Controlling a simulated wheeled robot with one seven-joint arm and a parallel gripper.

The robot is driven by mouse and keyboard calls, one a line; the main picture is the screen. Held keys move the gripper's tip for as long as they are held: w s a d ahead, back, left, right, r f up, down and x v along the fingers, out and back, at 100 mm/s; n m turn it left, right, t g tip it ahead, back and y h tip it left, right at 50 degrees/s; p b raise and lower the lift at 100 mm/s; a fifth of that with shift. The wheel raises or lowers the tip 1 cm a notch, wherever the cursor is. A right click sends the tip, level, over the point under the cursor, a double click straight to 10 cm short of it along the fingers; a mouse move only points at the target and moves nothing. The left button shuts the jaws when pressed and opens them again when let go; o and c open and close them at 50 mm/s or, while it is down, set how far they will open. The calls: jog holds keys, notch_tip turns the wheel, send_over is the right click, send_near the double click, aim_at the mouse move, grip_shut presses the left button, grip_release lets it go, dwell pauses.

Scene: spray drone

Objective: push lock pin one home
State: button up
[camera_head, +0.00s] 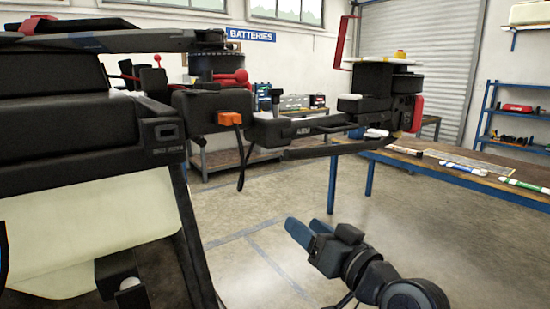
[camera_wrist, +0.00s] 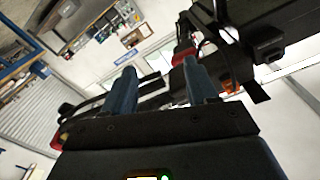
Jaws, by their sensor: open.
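The spray drone fills the left of the head view, with a black body (camera_head: 85,100) and a pale tank (camera_head: 90,235). A dark arm (camera_head: 300,127) reaches right from its corner joint to a motor (camera_head: 375,78). The joint carries an orange piece (camera_head: 229,118) and a hanging black strap. A red knob (camera_head: 240,76) sits just above. I cannot tell which small part is lock pin one. My gripper (camera_head: 305,223) is open and empty, below the drone arm and apart from it. In the wrist view its blue fingers (camera_wrist: 160,68) point toward the drone's underside.
A wooden workbench (camera_head: 460,175) with blue legs and several tubes stands at the right. A shelf (camera_head: 515,120) stands behind it. A back bench (camera_head: 225,157) is under the batteries sign (camera_head: 250,36). The floor (camera_head: 290,190) around my gripper is clear.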

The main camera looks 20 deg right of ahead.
jog(key=w+d+r+n+y+b, duration=0.25)
jog(key=w+r, duration=0.45)
jog(key=r, duration=0.4)
jog(key=n+g+y+b, duration=0.2)
jog(key=n+g+y, duration=0.1)
jog(key=n, duration=0.3)
send_near(282, 89)
jog(key=x, duration=0.4)
jog(key=shift+w+f, duration=0.1)
jog(key=shift+f, duration=0.05)
jog(key=shift+p+x, duration=0.65)
jog(key=shift+x, duration=3.2)
grip_shut()
